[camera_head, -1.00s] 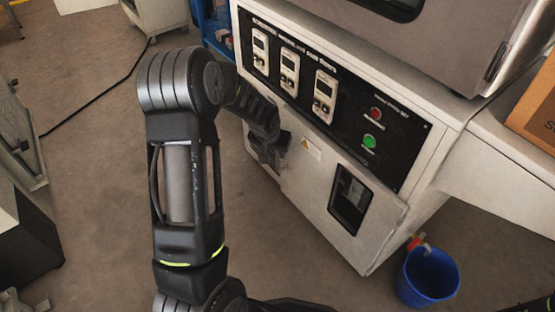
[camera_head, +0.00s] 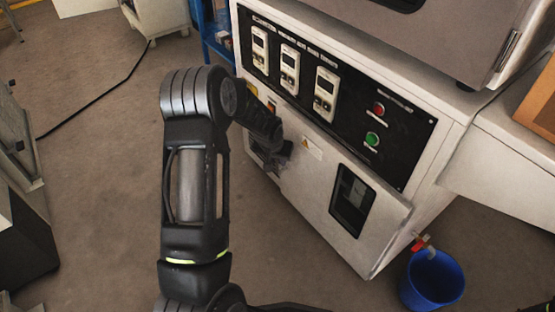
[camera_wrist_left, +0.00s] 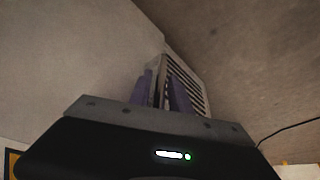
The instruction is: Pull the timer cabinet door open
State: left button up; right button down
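The timer cabinet (camera_head: 385,235) is a white box with a black control panel carrying several timers (camera_head: 290,68). Its white door (camera_head: 310,190) sits below the panel, with a dark recessed window or handle (camera_head: 352,200). The door's upper right corner appears to stand slightly proud of the cabinet. My left gripper (camera_head: 277,158) is at the door's left side, by a dark vent, partly hidden by my wrist. In the left wrist view its two purple fingers (camera_wrist_left: 163,92) point at a louvred vent (camera_wrist_left: 188,85), with a narrow gap between them. Whether they hold anything is unclear. My right gripper is not visible.
A blue bucket (camera_head: 433,280) stands on the floor by the cabinet's right, under a red-handled tap (camera_head: 420,243). A grey oven-like unit (camera_head: 440,35) rests on top. A blue rack (camera_head: 212,30) stands behind. The floor (camera_head: 100,150) at left is mostly clear, with a black cable.

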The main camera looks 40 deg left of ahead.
pick_arm(q)
grip_shut()
dwell(1.1)
